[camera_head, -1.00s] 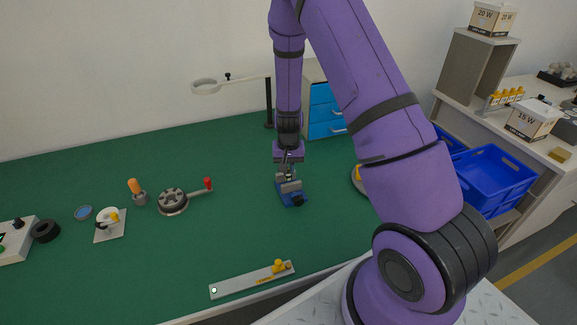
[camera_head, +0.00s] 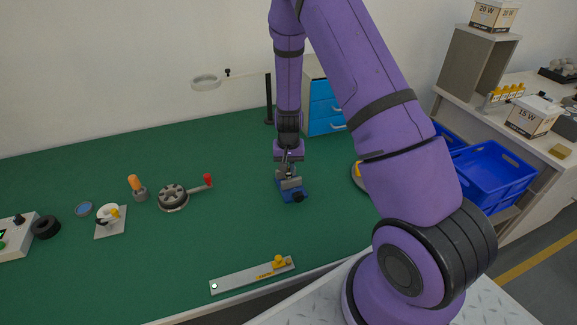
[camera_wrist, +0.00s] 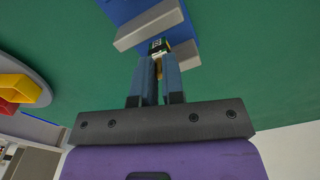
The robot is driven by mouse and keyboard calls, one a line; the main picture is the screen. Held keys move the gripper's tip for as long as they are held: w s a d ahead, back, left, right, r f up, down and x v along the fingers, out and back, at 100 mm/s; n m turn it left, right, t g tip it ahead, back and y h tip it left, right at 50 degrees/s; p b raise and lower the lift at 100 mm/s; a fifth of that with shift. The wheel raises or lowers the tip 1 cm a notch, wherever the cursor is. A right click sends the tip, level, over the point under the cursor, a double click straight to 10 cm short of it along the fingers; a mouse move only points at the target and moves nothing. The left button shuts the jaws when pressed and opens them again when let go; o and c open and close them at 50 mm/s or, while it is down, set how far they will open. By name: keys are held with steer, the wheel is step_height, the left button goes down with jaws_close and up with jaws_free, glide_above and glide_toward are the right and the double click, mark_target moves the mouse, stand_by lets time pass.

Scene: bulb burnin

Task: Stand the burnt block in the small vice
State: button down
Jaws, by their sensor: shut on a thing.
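The small vice (camera_head: 292,195) has a blue base, grey jaws and a dark knob, and stands on the green bench. My gripper (camera_head: 287,171) points down right over it. In the wrist view my gripper (camera_wrist: 158,62) is shut on a small block (camera_wrist: 158,47), of which only the end shows, with a dark and white mark and some yellow. The block's end is between the two grey vice jaws (camera_wrist: 149,24). I cannot tell whether it touches the jaws or the vice floor. My fingers hide the rest of the block.
A round fixture with a red-knobbed handle (camera_head: 173,198) stands left of the vice. A grey bar with a yellow piece (camera_head: 252,275) lies at the front edge. Blue crates (camera_head: 490,180) are at right.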

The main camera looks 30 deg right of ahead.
steer(key=shift+f, duration=0.65)
stand_by(0.7)
steer(key=c, duration=1.1)
jaws_free()
steer(key=shift+c, duration=0.2)
steer(key=shift+r, duration=0.1)
step_height(320, 180, up, 11)
steer(key=shift+f, duration=0.2)
